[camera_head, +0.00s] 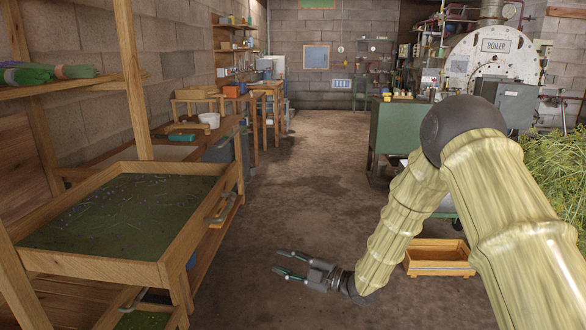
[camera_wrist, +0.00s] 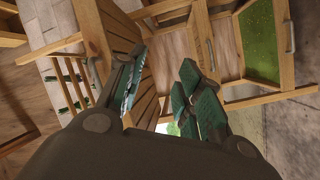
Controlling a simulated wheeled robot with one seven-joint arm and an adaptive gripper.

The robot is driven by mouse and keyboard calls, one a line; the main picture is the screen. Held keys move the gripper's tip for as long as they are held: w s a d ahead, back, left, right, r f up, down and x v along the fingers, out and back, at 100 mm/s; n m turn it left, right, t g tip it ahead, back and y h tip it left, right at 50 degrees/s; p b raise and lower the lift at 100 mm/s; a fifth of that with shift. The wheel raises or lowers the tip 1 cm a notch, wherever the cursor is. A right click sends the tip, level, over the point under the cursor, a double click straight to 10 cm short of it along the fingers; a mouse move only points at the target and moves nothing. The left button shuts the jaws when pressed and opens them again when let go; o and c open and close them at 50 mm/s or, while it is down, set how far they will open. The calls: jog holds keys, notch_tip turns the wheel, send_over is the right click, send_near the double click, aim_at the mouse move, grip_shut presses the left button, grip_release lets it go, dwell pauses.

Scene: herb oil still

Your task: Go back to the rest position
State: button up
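My gripper (camera_head: 291,266) is held out over the floor in the head view, at the end of my arm, pointing left toward the wooden rack. Its two green-padded fingers are apart and nothing shows between them. The wrist view also shows my gripper (camera_wrist: 160,95) with its fingers spread, one on each side, and wooden furniture beyond them. The gripper touches nothing that I can see.
A wooden tray (camera_head: 90,268) with a dark green bed and metal handle sits in the rack at left. A wooden crate (camera_head: 437,257) lies on the floor behind my arm. A green cabinet (camera_head: 398,127) and a boiler (camera_head: 494,58) stand at back right. The middle floor is clear.

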jog(key=s+d+f+m+t+h, duration=0.1)
jog(key=s+d+f+m+h, duration=0.25)
jog(key=f, duration=0.35)
jog(key=s+d+f+m+h, duration=0.2)
jog(key=f+m, duration=0.3)
jog(key=f, duration=0.2)
jog(key=s+d+f+m+g+h, duration=0.2)
jog(key=s+d+f+m+h, duration=0.3)
jog(key=s+f, duration=0.55)
jog(key=s+d+f+m+g+h, duration=0.25)
jog(key=s+d+f+m, duration=0.45)
jog(key=s, duration=0.6)
jog(key=s+d+f+m+g+h, duration=0.2)
jog(key=s+d, duration=0.2)
jog(key=s, duration=0.6)
jog(key=s+d+f+m+g+h, duration=0.15)
jog(key=s+d, duration=0.25)
jog(key=s, duration=0.5)
notch_tip(320, 180, up, 19)
jog(key=g+p, duration=0.1)
jog(key=p, duration=1.7)
jog(key=shift+s+m+p, duration=0.35)
jog(key=shift+s+m, duration=0.05)
